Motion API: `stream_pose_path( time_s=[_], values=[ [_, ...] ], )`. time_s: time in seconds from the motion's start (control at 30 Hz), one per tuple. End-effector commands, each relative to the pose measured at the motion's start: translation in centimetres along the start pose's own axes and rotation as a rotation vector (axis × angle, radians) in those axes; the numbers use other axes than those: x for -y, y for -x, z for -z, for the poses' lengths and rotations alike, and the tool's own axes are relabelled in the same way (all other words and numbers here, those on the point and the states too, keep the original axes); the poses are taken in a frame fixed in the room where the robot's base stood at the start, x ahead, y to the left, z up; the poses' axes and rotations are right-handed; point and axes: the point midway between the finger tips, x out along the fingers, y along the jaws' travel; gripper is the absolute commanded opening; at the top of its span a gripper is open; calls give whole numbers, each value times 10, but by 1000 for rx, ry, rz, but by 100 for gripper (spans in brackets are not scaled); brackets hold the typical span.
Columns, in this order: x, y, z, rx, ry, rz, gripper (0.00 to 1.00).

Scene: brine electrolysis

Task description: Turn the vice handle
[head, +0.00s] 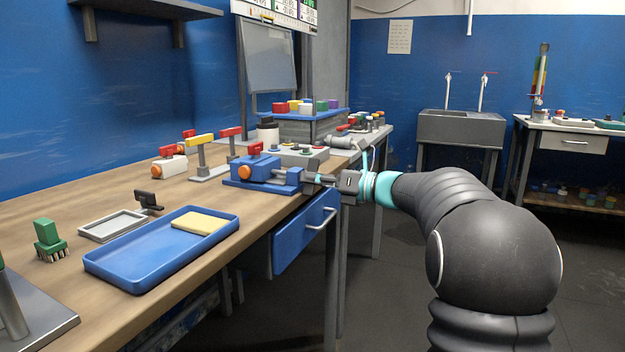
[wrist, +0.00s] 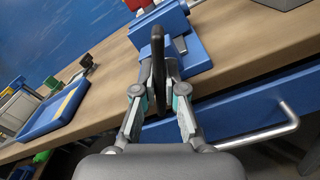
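The blue bench vice (head: 262,174) sits at the front edge of the wooden bench, with a red-topped part and an orange round piece on it. In the wrist view the vice (wrist: 172,22) is at the top, beyond the fingers. Its dark handle (wrist: 158,66) stands as an upright bar between my fingers. In the head view my gripper (head: 318,181) reaches the vice's handle end from the right.
A blue drawer (head: 300,232) with a protruding metal handle (head: 322,218) lies just below my gripper. A blue tray (head: 160,252) with a yellow sponge is at the near left. A grey box with buttons (head: 300,154) stands behind the vice. The floor to the right is open.

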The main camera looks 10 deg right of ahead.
Motion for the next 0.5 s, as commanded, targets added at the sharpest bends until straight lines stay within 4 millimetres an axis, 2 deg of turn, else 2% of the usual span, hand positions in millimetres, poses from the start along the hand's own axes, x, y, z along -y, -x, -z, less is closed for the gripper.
stream_pose_path(
  time_s=[0.27,0.5],
  values=[
    [0,0,0,0,9,0,0],
    [1,0,1,0,89,0,0]
  ],
)
